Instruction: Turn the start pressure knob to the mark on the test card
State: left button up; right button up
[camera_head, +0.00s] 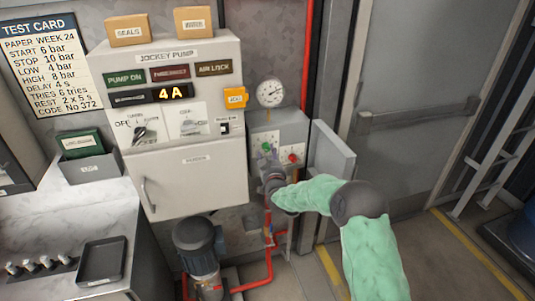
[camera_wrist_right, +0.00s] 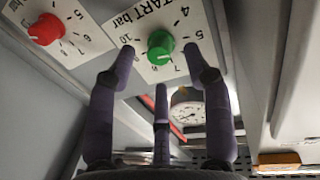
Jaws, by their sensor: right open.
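The green start pressure knob (camera_wrist_right: 160,46) sits on a white dial plate lettered "START bar", upside down in the right wrist view. A pale line on it seems to point to the lower left; the exact number is unclear. My right gripper (camera_wrist_right: 159,62) is open, with fingers on both sides of the green knob and a third below; I cannot tell whether they touch it. In the head view the right gripper (camera_head: 272,180) is just below the grey control box, under the green knob (camera_head: 267,148). The test card (camera_head: 40,65) reads "START 6 bar". My left gripper is out of view.
A red knob (camera_wrist_right: 45,28) is beside the green one, also visible in the head view (camera_head: 292,157). A pressure gauge (camera_head: 270,92) is above the box. The box's open door (camera_head: 333,152) stands to the right. The jockey pump cabinet (camera_head: 190,180) is left.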

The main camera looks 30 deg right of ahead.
aim_at(267, 148)
jog(key=shift+x, duration=1.25)
jog(key=shift+c, duration=0.3)
grip_shut()
jog(key=m+b, duration=0.3)
jog(key=m, duration=0.1)
jog(key=shift+r+b, duration=0.1)
jog(key=shift+b, duration=0.2)
jog(key=shift+d+r+m+g+y+b, duration=0.15)
jog(key=shift+m+y+b, duration=0.1)
jog(key=shift+m+b, duration=0.6)
jog(key=shift+a+m+g+y+b, duration=0.15)
jog(key=shift+m+y+b, duration=0.1)
jog(key=shift+m+b, duration=0.55)
jog(key=shift+d, duration=0.1)
jog(key=shift+r, duration=0.1)
